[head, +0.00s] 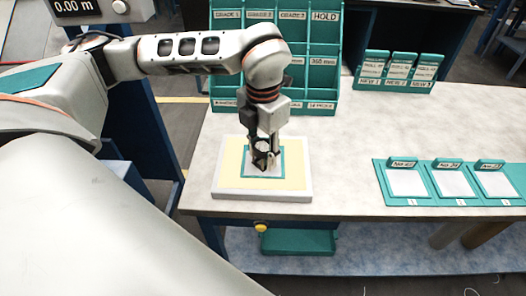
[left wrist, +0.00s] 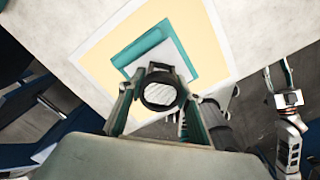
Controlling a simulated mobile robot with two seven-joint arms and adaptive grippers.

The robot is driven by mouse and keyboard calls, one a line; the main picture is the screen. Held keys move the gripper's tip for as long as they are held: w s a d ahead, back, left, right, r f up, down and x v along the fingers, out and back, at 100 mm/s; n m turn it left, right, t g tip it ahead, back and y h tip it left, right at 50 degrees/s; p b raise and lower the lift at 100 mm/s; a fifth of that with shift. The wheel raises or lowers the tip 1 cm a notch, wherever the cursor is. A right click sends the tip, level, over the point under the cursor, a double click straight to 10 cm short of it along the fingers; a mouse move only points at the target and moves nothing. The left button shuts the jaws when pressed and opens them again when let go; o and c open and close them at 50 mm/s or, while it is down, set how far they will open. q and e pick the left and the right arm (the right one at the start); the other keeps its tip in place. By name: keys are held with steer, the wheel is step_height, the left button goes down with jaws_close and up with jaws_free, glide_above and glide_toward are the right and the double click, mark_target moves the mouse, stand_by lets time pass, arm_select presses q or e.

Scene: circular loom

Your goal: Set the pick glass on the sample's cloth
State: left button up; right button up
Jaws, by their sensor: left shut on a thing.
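My left gripper (head: 263,150) is shut on the pick glass, a small black-rimmed round lens (left wrist: 160,93), and holds it over the sample. The lens also shows between the fingers in the head view (head: 262,158). The sample's white cloth (left wrist: 172,52), in a teal frame (left wrist: 192,40), lies on a cream pad under the gripper. In the head view the gripper hides much of the cloth. I cannot tell whether the glass touches the cloth. My right gripper (left wrist: 278,76) shows at the right of the left wrist view, its fingers apart and empty.
The cream pad (head: 232,165) lies near the table's front edge. A teal pigeonhole rack (head: 320,80) stands behind it. Small teal label stands (head: 398,70) are at the back right. A teal tray (head: 390,195) with three white cards lies at the right. The table between is clear.

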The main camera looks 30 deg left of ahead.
mark_target(263, 146)
arm_select(q)
steer(key=o, duration=1.1)
steer(key=shift+f, duration=0.15)
step_height(263, 146, up, 12)
steer(key=shift+r, duration=0.2)
